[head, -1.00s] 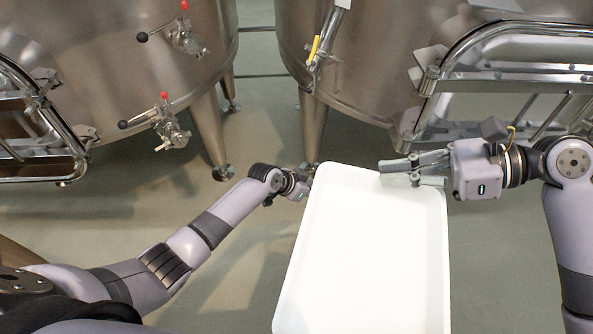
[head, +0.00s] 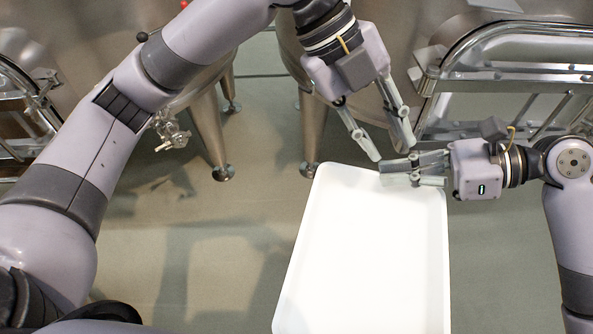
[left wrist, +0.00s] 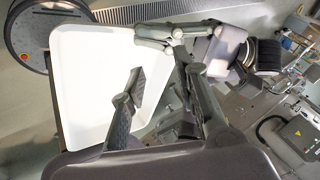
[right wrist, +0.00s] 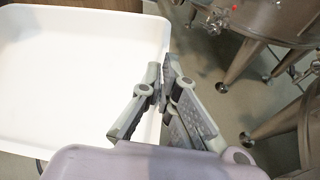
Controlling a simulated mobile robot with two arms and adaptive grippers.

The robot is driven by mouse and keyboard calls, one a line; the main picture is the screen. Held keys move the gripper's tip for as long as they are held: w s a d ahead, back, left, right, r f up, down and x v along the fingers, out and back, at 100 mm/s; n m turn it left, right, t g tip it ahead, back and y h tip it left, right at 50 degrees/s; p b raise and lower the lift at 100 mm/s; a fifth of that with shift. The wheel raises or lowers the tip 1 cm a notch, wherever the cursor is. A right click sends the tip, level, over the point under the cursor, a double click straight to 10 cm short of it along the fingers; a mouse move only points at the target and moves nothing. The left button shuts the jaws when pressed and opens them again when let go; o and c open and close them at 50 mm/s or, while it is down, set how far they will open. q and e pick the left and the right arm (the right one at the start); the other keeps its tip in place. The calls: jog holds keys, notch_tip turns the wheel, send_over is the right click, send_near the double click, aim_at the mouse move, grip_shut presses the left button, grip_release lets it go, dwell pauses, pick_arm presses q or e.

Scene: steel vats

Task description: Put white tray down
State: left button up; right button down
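The white tray (head: 365,260) is at the lower middle of the head view, looking empty and flat. It also shows in the left wrist view (left wrist: 90,85) and right wrist view (right wrist: 75,75). My right gripper (head: 400,168) is shut on the tray's far rim near its right corner; its fingers straddle the rim in the right wrist view (right wrist: 163,75). My left gripper (head: 394,152) is open and empty, just beyond the far rim and close to the right fingertips. What lies under the tray is mostly hidden.
Large steel vats (head: 270,25) on legs stand beyond the tray. Tubular metal rails (head: 510,72) are at the right, behind my right arm. A valve (head: 170,130) sticks out at the left. The floor (head: 240,215) left of the tray is clear.

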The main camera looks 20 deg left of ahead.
aim_at(308, 249)
pick_arm(q)
jog(key=s+a+r+m+y, duration=0.1)
jog(key=s+a+m+y, duration=0.45)
jog(key=s+a, duration=0.4)
jog(key=shift+m, duration=0.45)
jog(key=s+f, duration=0.1)
jog(key=f, duration=0.3)
jog(key=d+f, duration=0.1)
jog(key=f, duration=0.2)
jog(key=s+d+f, duration=0.1)
jog(key=f, duration=0.3)
jog(key=shift+s+d+f, duration=0.2)
jog(key=shift+s+f, duration=0.1)
jog(key=shift+s, duration=0.05)
jog(key=shift+c, duration=0.4)
grip_shut()
pick_arm(e)
jog(key=c, duration=1.7)
grip_release()
jog(key=shift+d, duration=0.1)
